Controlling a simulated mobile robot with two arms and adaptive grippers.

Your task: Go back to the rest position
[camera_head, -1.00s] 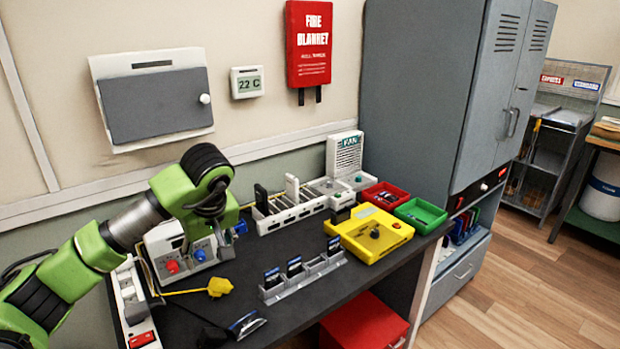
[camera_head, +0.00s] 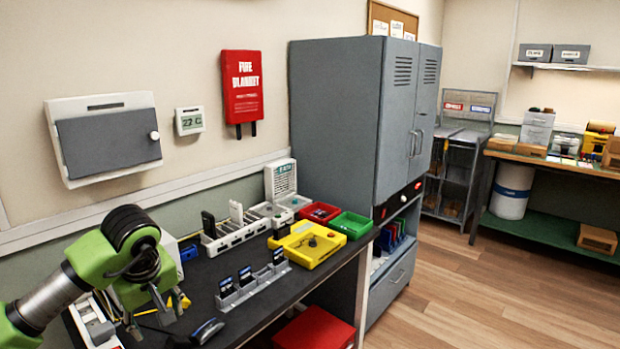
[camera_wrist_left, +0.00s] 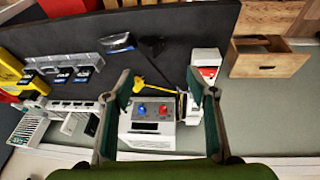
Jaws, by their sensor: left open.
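My left gripper (camera_head: 150,314) hangs over the left end of the dark workbench (camera_head: 205,272), fingers apart and nothing between them. In the left wrist view the gripper (camera_wrist_left: 160,90) is also open, its two green-padded fingers spread. A white box with a red and a blue knob (camera_wrist_left: 150,125) lies beyond and below the fingers in that view, with a yellow tag (camera_wrist_left: 139,85) beside it. In the head view my arm hides most of that box. My right gripper is in neither view.
A slotted rack (camera_head: 236,234), a grey card stand (camera_head: 250,287), a yellow tester (camera_head: 308,244), a red bin (camera_head: 320,212) and a green bin (camera_head: 352,224) stand on the bench. A tall grey cabinet (camera_head: 335,120) stands at its right end. Wooden floor (camera_head: 470,300) is clear.

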